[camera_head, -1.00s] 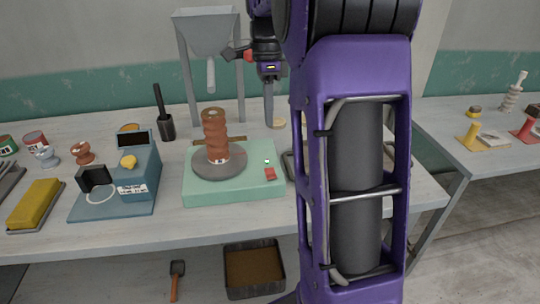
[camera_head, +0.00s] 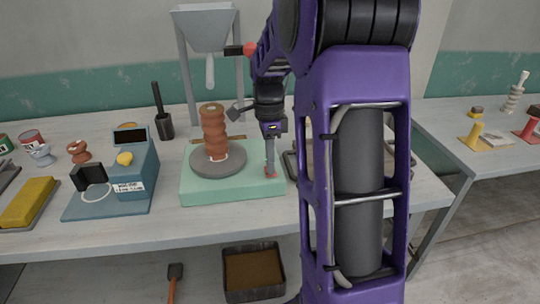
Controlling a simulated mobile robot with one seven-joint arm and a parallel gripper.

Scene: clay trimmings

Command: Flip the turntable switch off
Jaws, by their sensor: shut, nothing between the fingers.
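The turntable (camera_head: 230,192) is a pale green box with a grey round plate (camera_head: 218,170) on top. A ribbed brown clay piece (camera_head: 213,135) stands upright on the plate. The small red switch (camera_head: 272,175) is at the right of the box top, mostly hidden behind my fingertips. My gripper (camera_head: 270,172) points down right over the switch, its fingers shut with nothing between them. I cannot tell whether the fingertips touch the switch or which way it is set. The green light seen near the switch is now hidden.
A blue scale-like device (camera_head: 135,185) stands left of the turntable. A black-handled tool in a dark cup (camera_head: 164,125) and a grey hopper (camera_head: 205,30) stand behind. A dark tray (camera_head: 290,165) lies to the right, partly behind my arm. A brown-filled bin (camera_head: 253,272) is below the table.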

